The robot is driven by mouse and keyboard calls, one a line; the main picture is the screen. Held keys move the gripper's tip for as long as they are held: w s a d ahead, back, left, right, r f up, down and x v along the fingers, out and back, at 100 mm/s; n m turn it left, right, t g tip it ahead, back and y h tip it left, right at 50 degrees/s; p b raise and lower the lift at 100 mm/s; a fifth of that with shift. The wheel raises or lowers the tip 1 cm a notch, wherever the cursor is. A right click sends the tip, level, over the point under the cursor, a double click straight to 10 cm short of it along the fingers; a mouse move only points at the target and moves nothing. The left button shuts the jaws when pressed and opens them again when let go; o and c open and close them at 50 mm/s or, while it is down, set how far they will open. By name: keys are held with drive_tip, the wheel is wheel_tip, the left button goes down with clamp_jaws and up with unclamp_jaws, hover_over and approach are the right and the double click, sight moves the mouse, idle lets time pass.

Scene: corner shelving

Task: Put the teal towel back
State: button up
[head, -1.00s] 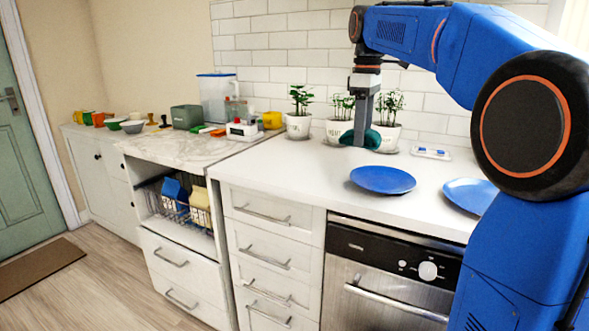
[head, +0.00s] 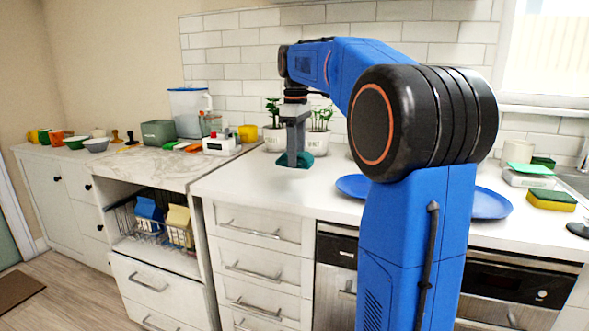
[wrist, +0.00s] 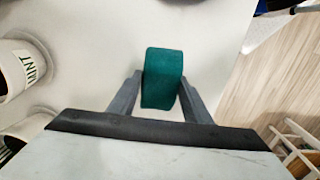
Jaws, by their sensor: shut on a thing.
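The teal towel is a small rolled or folded piece, held between the two grey fingers of my gripper (head: 294,157). In the head view the towel (head: 303,161) shows around the fingertips, above the white counter and in front of the plant pots. In the wrist view the towel (wrist: 162,80) sits between the fingers (wrist: 162,92), standing out past their tips. The gripper is shut on it. The fingers hide part of the towel in the head view.
Potted plants (head: 318,142) stand behind the gripper, and a pot marked MINT (wrist: 22,68) is left in the wrist view. Blue plates (head: 491,204) lie right. A wire basket (head: 127,222) sits in the open shelf. The counter (head: 250,180) left of the gripper is clear.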

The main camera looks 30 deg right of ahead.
drive_tip(key=shift+d+f, duration=0.1)
drive_tip(key=shift+f, duration=2)
drive_tip(key=shift+f, duration=0.15)
drive_tip(key=o, duration=1.1)
wheel_tip(320, 180, up, 12)
drive_tip(key=shift+r, duration=0.15)
